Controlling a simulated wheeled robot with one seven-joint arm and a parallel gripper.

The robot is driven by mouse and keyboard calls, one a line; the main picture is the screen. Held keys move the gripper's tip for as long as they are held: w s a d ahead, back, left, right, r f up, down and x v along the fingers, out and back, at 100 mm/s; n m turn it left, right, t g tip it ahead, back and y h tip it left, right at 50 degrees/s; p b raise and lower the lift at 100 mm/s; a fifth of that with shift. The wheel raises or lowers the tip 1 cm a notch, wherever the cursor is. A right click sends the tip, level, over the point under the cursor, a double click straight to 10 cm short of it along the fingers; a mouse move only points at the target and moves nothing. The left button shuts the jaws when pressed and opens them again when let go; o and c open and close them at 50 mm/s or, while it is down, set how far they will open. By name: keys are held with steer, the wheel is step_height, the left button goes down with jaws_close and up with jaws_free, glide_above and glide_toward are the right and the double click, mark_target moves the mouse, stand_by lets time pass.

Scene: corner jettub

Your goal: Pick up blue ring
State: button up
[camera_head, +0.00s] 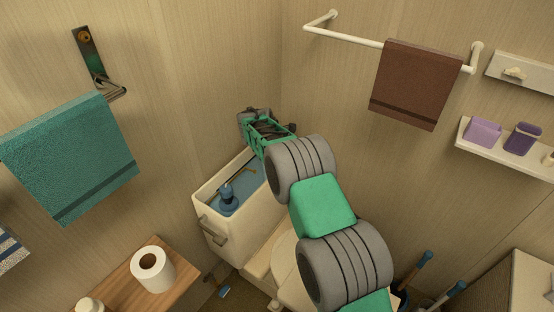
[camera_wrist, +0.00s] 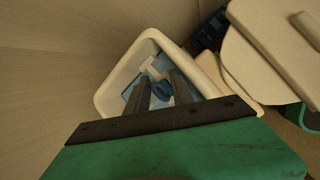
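A dark blue round part (camera_head: 228,200) with a short upright stem stands inside the open cream toilet tank (camera_head: 205,190), above a light blue bottom. It is the closest match to the blue ring, but I cannot make out a clear ring shape. In the wrist view the blue part (camera_wrist: 163,89) shows between and beyond my two dark fingers. My gripper (camera_wrist: 160,79) is open, with a gap between the fingertips, and points down toward the tank. I cannot tell how far it is above the part. In the head view the fingers are not clearly visible.
The tank's walls (camera_wrist: 112,100) surround the blue part closely, with room walls behind. A brown towel (camera_head: 415,85) hangs on a white rail at right, a teal towel (camera_head: 70,160) at left. A toilet paper roll (camera_head: 152,270) stands on a wooden surface.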

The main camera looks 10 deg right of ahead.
steer(key=shift+c, duration=0.5)
jaws_close()
steer(key=shift+r, duration=0.15)
steer(key=shift+r, duration=0.35)
step_height(320, 180, up, 2)
steer(key=shift+r, duration=0.25)
steer(key=s+r, duration=0.9)
steer(key=s, duration=0.5)
steer(key=shift+d+r, duration=0.25)
steer(key=shift+r, duration=0.05)
